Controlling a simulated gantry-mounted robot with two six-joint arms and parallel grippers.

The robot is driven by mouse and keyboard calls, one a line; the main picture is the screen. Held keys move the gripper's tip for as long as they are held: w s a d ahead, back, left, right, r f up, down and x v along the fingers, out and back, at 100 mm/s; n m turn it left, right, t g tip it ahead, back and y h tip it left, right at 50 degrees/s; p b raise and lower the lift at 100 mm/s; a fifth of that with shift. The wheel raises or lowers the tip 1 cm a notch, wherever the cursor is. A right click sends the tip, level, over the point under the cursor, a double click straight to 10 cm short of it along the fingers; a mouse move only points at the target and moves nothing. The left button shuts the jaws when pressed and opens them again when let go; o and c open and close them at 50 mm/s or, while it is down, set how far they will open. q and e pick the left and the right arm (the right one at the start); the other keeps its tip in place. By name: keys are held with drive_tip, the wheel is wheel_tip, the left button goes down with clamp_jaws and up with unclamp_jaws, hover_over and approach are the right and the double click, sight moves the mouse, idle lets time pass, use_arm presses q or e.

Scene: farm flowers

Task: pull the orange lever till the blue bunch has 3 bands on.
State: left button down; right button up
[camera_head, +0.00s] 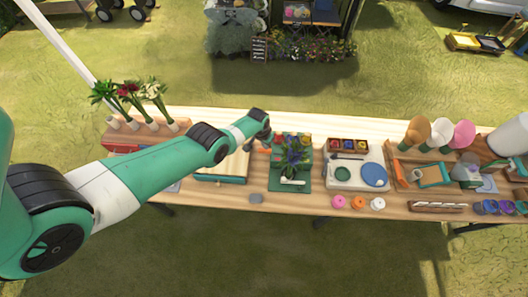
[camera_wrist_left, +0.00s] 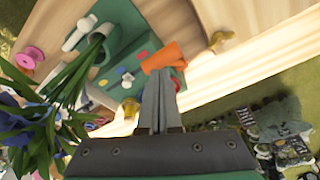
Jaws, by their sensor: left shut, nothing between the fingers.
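The blue bunch (camera_head: 292,156) stands at the green banding machine (camera_head: 302,181) in the middle of the table. In the left wrist view its blue flowers and green stems (camera_wrist_left: 72,82) cross the left side, with the stem ends at the machine's green body (camera_wrist_left: 122,25). The bands on the stems cannot be made out. The orange lever (camera_wrist_left: 163,57) sticks out of the machine's side. My left gripper (camera_wrist_left: 158,100) is shut and empty, its fingertips close by the lever; contact is unclear. In the head view the left gripper (camera_head: 268,138) is beside the machine.
Pink, orange and white spools (camera_head: 358,202) stand along the front edge. A white tray (camera_head: 357,170) with a blue disc lies right of the machine. Flowers stand in a wooden rack (camera_head: 145,130) at left.

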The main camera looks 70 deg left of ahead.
sight(265, 152)
use_arm(q)
drive_tip(key=shift+f+b, duration=0.95)
drive_tip(key=shift+f, duration=0.05)
drive_tip(key=shift+s+d+f, duration=0.1)
drive_tip(key=shift+f, duration=0.2)
drive_tip(key=shift+s+d+f, duration=0.15)
drive_tip(key=shift+d+f, duration=0.15)
drive_tip(key=shift+f, duration=0.2)
drive_tip(key=shift+s+d+f, duration=0.3)
drive_tip(key=shift+d+f, duration=0.4)
